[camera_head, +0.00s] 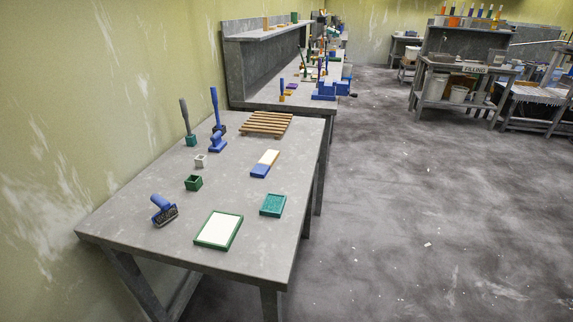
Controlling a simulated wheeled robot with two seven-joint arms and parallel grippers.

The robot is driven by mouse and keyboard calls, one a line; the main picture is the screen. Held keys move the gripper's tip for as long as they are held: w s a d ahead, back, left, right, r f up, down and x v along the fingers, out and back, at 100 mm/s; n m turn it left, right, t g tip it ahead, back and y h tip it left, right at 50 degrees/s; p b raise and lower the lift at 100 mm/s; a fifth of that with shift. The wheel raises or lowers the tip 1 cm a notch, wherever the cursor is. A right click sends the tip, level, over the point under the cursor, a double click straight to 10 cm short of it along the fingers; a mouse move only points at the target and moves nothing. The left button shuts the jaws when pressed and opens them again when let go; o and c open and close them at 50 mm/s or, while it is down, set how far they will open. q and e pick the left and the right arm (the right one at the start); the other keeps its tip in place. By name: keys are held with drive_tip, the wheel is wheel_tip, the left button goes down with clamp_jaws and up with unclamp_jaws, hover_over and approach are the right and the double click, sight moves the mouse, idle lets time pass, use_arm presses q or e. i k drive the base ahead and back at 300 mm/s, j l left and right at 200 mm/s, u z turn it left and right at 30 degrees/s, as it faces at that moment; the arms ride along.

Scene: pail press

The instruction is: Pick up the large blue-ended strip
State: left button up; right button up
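The large blue-ended strip (265,164) lies flat on the grey table (150,232), right of the table's middle. Its near end is blue and its far part is white and tan. Nothing rests on it. Neither of my grippers shows in the head view.
A slatted wooden rack (266,124) lies behind the strip. A teal tray (272,205) and a green-framed white pad (218,230) lie in front. A green box (194,183), a small white cube (200,161), a blue roller brush (164,211) and blue-handled tools (216,141) stand left. Open floor lies right.

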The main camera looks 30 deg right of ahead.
sight(265, 163)
drive_tip(key=l+u, duration=0.1)
drive_tip(key=l, duration=0.5)
drive_tip(key=k+l+u, duration=0.1)
drive_tip(key=l, duration=0.55)
drive_tip(key=l+u, duration=0.1)
drive_tip(key=l, duration=0.5)
drive_tip(key=i+l, duration=0.25)
drive_tip(key=i+l+u, duration=0.15)
drive_tip(key=l, duration=0.35)
drive_tip(key=i+l, duration=0.35)
drive_tip(key=i+l+u, duration=0.1)
drive_tip(key=l, duration=0.3)
drive_tip(key=i, duration=0.1)
